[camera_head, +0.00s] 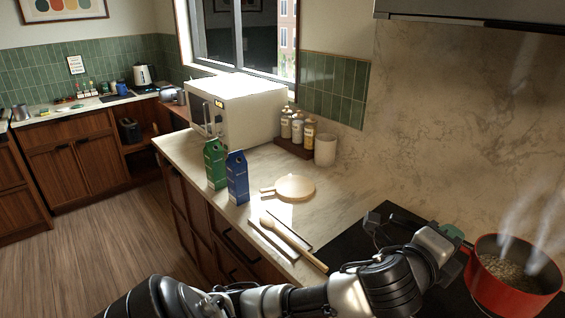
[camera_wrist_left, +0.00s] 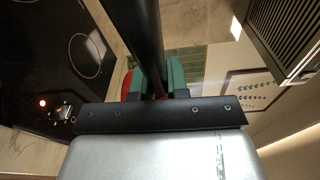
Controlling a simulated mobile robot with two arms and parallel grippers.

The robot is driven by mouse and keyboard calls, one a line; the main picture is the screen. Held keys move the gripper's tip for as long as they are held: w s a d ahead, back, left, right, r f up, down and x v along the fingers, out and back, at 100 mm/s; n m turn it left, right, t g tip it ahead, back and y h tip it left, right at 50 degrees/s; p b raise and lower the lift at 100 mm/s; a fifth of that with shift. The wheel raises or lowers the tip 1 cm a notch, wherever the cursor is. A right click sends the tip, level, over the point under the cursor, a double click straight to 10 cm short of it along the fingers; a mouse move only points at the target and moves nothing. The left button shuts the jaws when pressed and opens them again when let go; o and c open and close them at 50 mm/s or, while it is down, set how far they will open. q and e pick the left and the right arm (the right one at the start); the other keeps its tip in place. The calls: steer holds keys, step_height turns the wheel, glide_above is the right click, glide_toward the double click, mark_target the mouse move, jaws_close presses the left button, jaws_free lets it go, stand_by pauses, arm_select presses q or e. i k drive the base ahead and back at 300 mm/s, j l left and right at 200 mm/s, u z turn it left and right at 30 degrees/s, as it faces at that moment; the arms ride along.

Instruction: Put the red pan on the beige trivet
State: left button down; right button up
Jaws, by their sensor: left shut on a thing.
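The red pan (camera_head: 480,274) is at the right of the head view, over the black cooktop, with brownish food inside and steam rising. My left gripper (camera_head: 458,238) is at the pan's near-left side, shut on its handle. In the left wrist view the black handle (camera_wrist_left: 147,35) runs between the teal fingertips (camera_wrist_left: 156,76), and a bit of red shows beside them. I cannot tell whether the pan touches the cooktop. The beige trivet (camera_head: 295,187), round with a short handle, lies flat and empty on the counter. My right gripper is not in view.
A green carton (camera_head: 215,165) and a blue carton (camera_head: 237,178) stand left of the trivet. Wooden utensils (camera_head: 286,232) lie in front of it. A white microwave (camera_head: 238,110), bottles (camera_head: 297,128) and a cream canister (camera_head: 325,150) stand behind. The cooktop (camera_head: 342,250) adjoins the counter.

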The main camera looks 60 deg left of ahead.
mark_target(287, 188)
steer(key=k+j+z, duration=0.1)
steer(key=j, duration=0.35)
steer(key=k+j, duration=0.1)
steer(key=j, duration=0.3)
steer(key=k+j+z, duration=0.15)
steer(key=j, duration=0.3)
steer(key=j+z, duration=0.1)
steer(key=j, duration=0.3)
steer(key=k+j+z, duration=0.1)
steer(key=j, duration=0.3)
steer(key=k+j, duration=0.1)
steer(key=j, duration=0.25)
steer(key=k+j+z, duration=0.15)
steer(key=j, duration=0.2)
steer(key=k+j, duration=0.1)
steer(key=j, duration=0.3)
steer(key=k+j+z, duration=0.1)
steer(key=j, duration=0.2)
steer(key=k+j+z, duration=0.1)
steer(key=j, duration=0.25)
steer(key=i+j, duration=0.1)
steer(key=j, duration=0.3)
steer(key=i+j+z, duration=0.1)
steer(key=j, duration=0.3)
steer(key=i+j, duration=0.2)
